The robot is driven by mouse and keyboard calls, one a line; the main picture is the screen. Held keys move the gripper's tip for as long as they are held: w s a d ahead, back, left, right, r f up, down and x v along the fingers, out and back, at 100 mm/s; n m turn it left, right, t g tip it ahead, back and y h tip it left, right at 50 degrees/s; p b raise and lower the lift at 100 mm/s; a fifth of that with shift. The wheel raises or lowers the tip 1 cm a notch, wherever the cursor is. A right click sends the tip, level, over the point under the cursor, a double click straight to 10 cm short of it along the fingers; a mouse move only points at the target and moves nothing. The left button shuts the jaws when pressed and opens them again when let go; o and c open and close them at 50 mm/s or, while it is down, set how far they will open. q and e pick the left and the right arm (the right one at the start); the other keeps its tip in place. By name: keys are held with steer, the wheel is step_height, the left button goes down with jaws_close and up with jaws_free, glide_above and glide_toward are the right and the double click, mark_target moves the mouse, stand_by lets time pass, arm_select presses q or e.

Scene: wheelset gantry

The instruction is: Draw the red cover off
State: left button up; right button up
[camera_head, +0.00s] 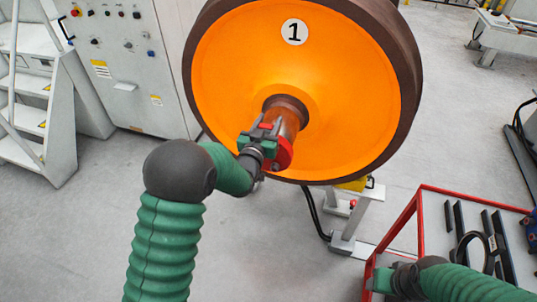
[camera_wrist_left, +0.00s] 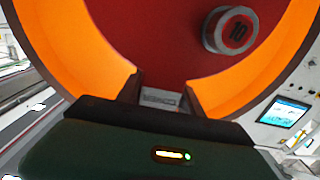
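The red cover (camera_head: 285,153) is at the outer end of the hub shaft of the large orange wheel (camera_head: 220,70). In the left wrist view the cover's red face (camera_wrist_left: 165,45) fills the upper middle, with a grey-rimmed round boss marked 10 (camera_wrist_left: 230,30). My left gripper (camera_head: 266,136) is right at the cover. Its two dark fingers show in the left wrist view (camera_wrist_left: 163,90), on either side of a small grey lettered block (camera_wrist_left: 160,98). Whether they clamp it is unclear. My right gripper (camera_head: 385,279) is at the lower right; its fingers are hard to make out.
A red-framed cart (camera_head: 412,208) with dark bars on top stands at the lower right. A grey stand (camera_head: 347,225) is below the wheel. A control cabinet (camera_head: 135,60) and white steps (camera_head: 40,100) stand at the left. The floor between is clear.

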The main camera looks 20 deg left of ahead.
mark_target(266, 131)
arm_select(q)
steer(key=shift+d, duration=0.25)
jaws_close()
steer(key=shift+s+a+r+b, duration=0.1)
steer(key=shift+s+b, duration=0.05)
steer(key=shift+s, duration=1.1)
steer(key=shift+s+a+b, duration=0.1)
steer(key=shift+s+b, duration=0.05)
steer(key=shift+s, duration=1.05)
